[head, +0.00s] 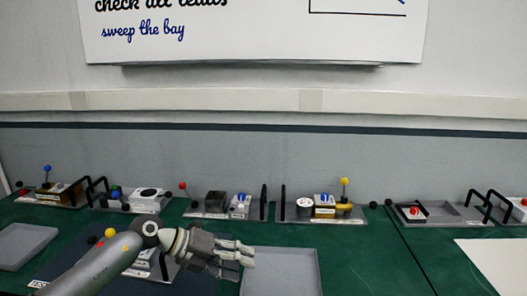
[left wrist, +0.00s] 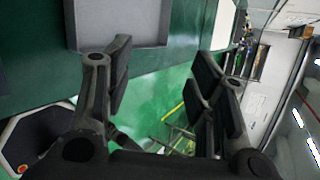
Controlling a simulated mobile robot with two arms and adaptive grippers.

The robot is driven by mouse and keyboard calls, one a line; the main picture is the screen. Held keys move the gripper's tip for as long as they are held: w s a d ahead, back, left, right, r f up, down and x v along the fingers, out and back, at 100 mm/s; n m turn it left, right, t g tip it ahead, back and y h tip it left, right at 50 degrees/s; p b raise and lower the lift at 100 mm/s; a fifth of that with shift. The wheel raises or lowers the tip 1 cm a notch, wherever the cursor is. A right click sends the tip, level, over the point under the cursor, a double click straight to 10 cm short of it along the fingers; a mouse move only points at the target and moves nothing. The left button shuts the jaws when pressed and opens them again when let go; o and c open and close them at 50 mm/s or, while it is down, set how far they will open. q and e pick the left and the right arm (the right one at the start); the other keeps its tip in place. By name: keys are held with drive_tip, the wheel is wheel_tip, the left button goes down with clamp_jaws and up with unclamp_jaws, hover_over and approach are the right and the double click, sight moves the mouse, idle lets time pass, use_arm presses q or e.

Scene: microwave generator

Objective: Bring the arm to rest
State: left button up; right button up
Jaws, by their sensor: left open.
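My left arm comes in from the lower left in the head view, and its left gripper (head: 236,256) is over the green table, beside a grey tray. The gripper is open and empty. In the left wrist view its two dark fingers (left wrist: 160,85) stand wide apart, with green surface showing between them. My right gripper is in neither view. My left arm hides part of a panel with a white block (head: 150,266) behind it.
A grey tray (head: 282,272) lies just right of the gripper, and another grey tray (head: 22,246) lies at the far left. Several panels with knobs and handles, such as one with a yellow knob (head: 344,182), line the wall. A white sheet (head: 500,262) lies at the right.

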use_arm(q)
drive_tip(key=s+d+r+n+t+h, duration=0.3)
drive_tip(key=d+r+n+t+h, duration=0.3)
drive_tip(key=d+r+n+t, duration=0.15)
drive_tip(key=a+f+n+t+y, duration=0.35)
drive_tip(key=a+n+y, duration=0.3)
drive_tip(key=n, duration=0.25)
drive_tip(key=a+f+n+t+y, duration=0.3)
drive_tip(key=a+n+t+y, duration=0.3)
drive_tip(key=n, duration=0.4)
drive_tip(key=s+a+f+n+g+y, duration=0.55)
drive_tip(key=s+a+f, duration=0.2)
drive_tip(key=f, duration=0.35)
drive_tip(key=s+a+f+n+g, duration=0.1)
drive_tip(key=s+f+g, duration=0.3)
drive_tip(key=s, duration=0.4)
drive_tip(key=s+f+n+g+h, duration=0.1)
drive_tip(key=s+f+g, duration=0.2)
drive_tip(key=s, duration=0.6)
drive_tip(key=s+a+f+n+g, duration=0.1)
drive_tip(key=s+f+g, duration=0.3)
drive_tip(key=s, duration=0.4)
wheel_tip(320, 180, down, 26)
drive_tip(key=s, duration=0.1)
drive_tip(key=s+a+f+g, duration=0.2)
drive_tip(key=s+f, duration=1.4)
drive_tip(key=shift+s+a+m, duration=0.25)
drive_tip(key=shift+a+m, duration=0.1)
drive_tip(key=shift+m, duration=0.05)
